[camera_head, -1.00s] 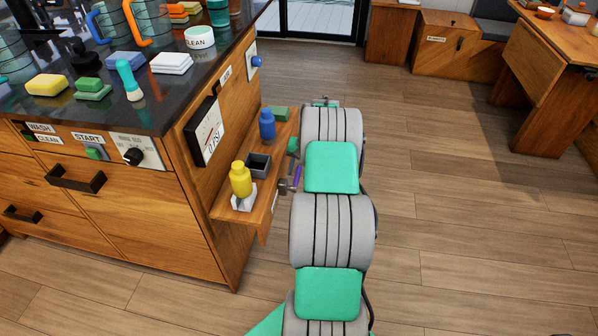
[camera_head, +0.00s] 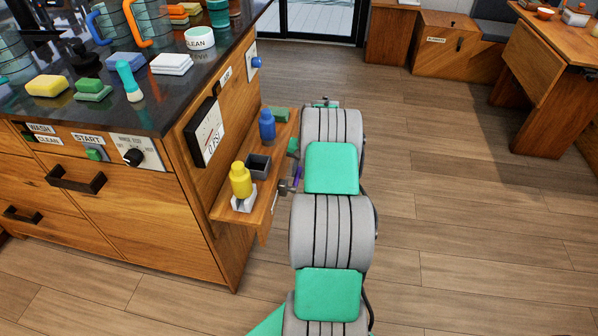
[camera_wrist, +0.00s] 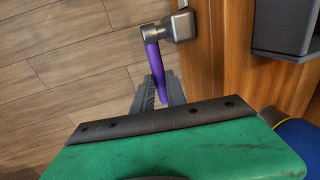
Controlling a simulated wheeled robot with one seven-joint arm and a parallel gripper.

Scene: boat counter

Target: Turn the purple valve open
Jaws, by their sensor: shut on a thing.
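The purple valve handle (camera_wrist: 154,62) shows in the wrist view, running from a grey metal valve body (camera_wrist: 180,27) at the shelf's edge down between my fingers. My gripper (camera_wrist: 158,92) is shut on the handle near its free end. In the head view a short part of the purple handle (camera_head: 298,176) shows beside my arm, with the grey valve body (camera_head: 285,186) at the side shelf's front edge. My arm hides most of the gripper in the head view.
The side shelf (camera_head: 262,208) holds a yellow bottle (camera_head: 241,180), a dark open box (camera_head: 258,166), a blue bottle (camera_head: 267,126) and a green block (camera_head: 279,114). A pressure gauge (camera_head: 207,133) is on the counter side above. The floor at right is clear.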

